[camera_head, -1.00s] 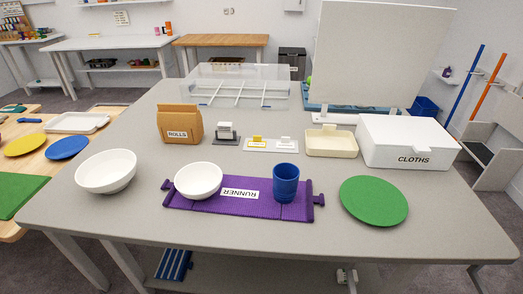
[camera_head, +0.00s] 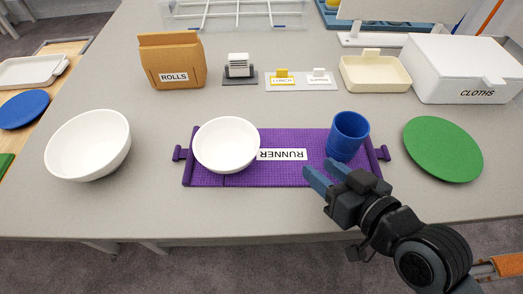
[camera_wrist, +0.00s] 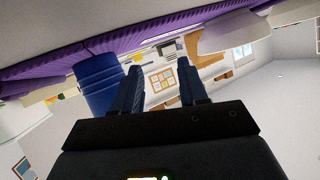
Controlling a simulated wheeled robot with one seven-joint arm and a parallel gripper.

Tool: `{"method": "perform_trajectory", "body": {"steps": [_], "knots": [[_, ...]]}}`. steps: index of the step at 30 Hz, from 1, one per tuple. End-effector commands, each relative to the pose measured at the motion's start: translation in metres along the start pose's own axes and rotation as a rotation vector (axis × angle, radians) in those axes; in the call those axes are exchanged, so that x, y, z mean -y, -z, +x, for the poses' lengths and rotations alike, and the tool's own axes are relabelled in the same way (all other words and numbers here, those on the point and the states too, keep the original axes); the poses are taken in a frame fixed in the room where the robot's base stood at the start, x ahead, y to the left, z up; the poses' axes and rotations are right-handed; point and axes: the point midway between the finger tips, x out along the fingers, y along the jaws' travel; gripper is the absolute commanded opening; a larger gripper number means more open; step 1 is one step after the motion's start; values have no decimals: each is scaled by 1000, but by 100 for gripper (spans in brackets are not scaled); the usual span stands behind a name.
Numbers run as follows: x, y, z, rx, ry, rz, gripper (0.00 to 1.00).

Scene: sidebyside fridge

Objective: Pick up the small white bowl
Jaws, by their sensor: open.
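The small white bowl (camera_head: 226,148) stands upright on the left part of a purple runner (camera_head: 292,176). It looks empty. A larger white bowl (camera_head: 88,148) stands on the bare table to its left. My gripper (camera_head: 317,167) is open and empty over the front right part of the runner, to the right of the small bowl and apart from it. The tilted wrist view shows both fingers (camera_wrist: 158,66) apart, with part of a white bowl (camera_wrist: 232,34) at the upper right.
A blue cup (camera_head: 348,135) stands on the runner, close behind my fingers; it also shows in the wrist view (camera_wrist: 98,84). A green disc (camera_head: 443,149) lies to the right. A rolls bag (camera_head: 172,62), cream tray (camera_head: 375,74) and cloths box (camera_head: 465,70) stand behind. Table front-left is clear.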

Motion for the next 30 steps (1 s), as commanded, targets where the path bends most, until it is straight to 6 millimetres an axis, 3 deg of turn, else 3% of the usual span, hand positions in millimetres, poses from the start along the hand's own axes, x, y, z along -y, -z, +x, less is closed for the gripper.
{"method": "perform_trajectory", "body": {"steps": [1,3,10,23,30], "knots": [[10,10,18,-1,41,1,43],[22,22,34,9,90,5,43],[50,46,61,31,192,9,43],[64,49,99,37,205,9,43],[72,48,131,36,204,10,43]]}}
